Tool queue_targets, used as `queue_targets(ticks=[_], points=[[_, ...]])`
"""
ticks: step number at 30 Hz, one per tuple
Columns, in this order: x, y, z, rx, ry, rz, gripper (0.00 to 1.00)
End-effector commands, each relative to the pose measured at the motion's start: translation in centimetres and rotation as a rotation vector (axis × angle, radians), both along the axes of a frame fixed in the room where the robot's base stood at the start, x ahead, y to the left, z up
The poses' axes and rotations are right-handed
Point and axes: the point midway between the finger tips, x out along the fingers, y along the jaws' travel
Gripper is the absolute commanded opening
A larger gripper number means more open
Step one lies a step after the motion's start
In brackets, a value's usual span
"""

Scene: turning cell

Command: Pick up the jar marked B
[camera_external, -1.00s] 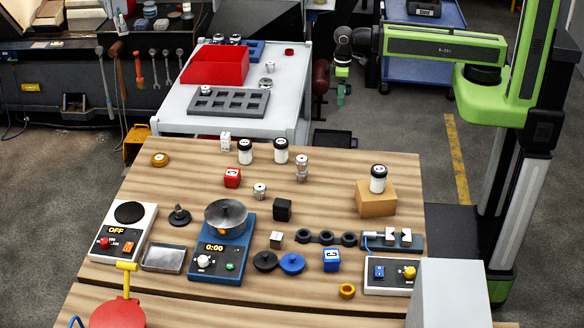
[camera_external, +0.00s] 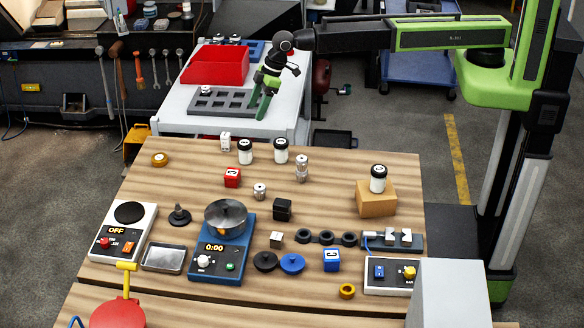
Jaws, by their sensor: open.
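Three white jars with black lids stand upright. Two are side by side at the back of the wooden table, a left jar (camera_external: 245,157) and a right jar (camera_external: 281,156). The third jar (camera_external: 377,185) stands on a cardboard-coloured block (camera_external: 375,203) at the right. Their marks are too small to read, so I cannot tell which is B. My gripper (camera_external: 258,109) is open and points down. It hangs over the near part of the grey side table, behind and above the two back jars, apart from them.
The grey table holds a red bin (camera_external: 214,68) and a dark slotted tray (camera_external: 221,108). A pot (camera_external: 229,216) sits farther forward.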

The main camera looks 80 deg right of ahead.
Motion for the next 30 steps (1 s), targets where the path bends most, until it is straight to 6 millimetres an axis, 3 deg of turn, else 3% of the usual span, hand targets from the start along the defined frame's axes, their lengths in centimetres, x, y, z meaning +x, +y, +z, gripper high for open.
queue_targets(ticks=[1,3,10,24,30], points=[[-0.8,1.5,0.8,-0.001,0.001,0.019,0.71],[-1.2,2.4,0.9,-0.001,0.001,0.032,0.71],[-1.1,2.7,-0.3,-0.001,0.002,0.034,0.71],[2.3,4.3,-9.7,-0.002,0.003,0.032,0.71],[2.9,4.7,-10.9,-0.002,0.003,0.032,0.71]])
